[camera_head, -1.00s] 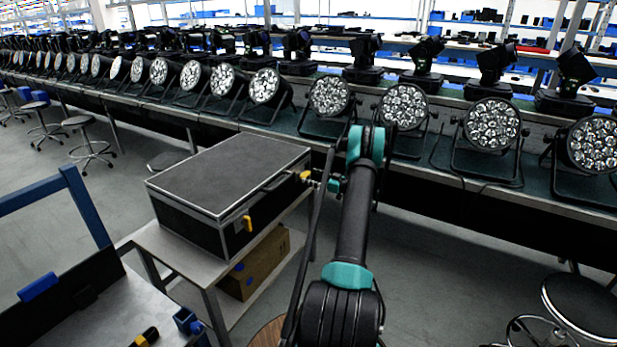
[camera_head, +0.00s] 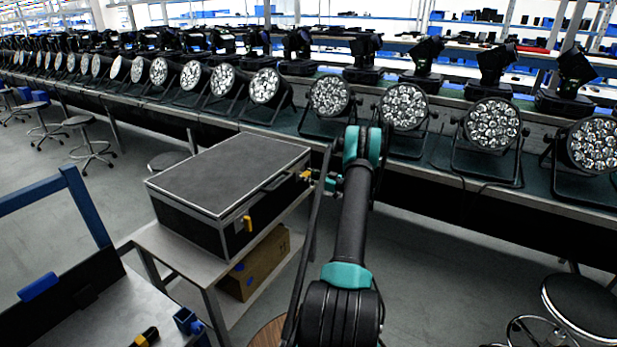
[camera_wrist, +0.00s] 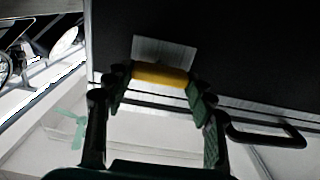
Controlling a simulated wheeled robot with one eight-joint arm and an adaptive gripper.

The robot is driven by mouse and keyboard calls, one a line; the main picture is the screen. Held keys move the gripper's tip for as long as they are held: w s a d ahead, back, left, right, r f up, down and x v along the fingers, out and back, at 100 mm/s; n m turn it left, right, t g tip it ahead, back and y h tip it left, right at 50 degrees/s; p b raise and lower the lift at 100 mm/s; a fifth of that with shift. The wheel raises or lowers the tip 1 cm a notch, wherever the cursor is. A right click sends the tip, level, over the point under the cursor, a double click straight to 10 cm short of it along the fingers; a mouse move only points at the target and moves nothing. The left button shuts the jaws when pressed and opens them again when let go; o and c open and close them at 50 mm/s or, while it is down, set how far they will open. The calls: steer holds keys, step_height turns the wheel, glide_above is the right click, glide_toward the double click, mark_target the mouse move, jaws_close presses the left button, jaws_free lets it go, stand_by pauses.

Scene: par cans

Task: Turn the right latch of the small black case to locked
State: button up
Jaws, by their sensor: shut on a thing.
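The small black case (camera_head: 225,180) has silver edges and lies closed on a grey cart. Its right latch (camera_head: 304,175) is yellow and sits at the far end of the front face. My gripper (camera_head: 315,178) is at this latch. In the wrist view, the yellow latch (camera_wrist: 160,75) lies crosswise over a pale plate, between the fingertips of my gripper (camera_wrist: 158,82), which is shut on it. The fingers hide its ends. The other yellow latch (camera_head: 247,223) is near the front face's near end, apart from my gripper.
A black handle (camera_wrist: 268,134) juts from the case beside my fingers. A cardboard box (camera_head: 256,268) sits on the lower shelf of the cart (camera_head: 215,285). A long bench (camera_head: 415,165) with several par cans runs behind. Open floor lies right of my arm.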

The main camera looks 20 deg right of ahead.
steer(key=shift+m, duration=0.3)
steer(key=m, duration=0.3)
steer(key=shift+m, duration=0.3)
steer(key=m, duration=0.4)
steer(key=shift+d+f+m, duration=0.1)
steer(key=shift+d+m, duration=0.05)
steer(key=shift+m, duration=0.15)
steer(key=m, duration=0.4)
steer(key=shift+w+m, duration=0.1)
steer(key=shift+m, duration=0.2)
steer(key=shift+f+m, duration=0.1)
steer(key=shift+m, duration=2.1)
steer(key=o, duration=1.2)
steer(key=shift+c, duration=0.2)
steer(key=shift+d, duration=0.1)
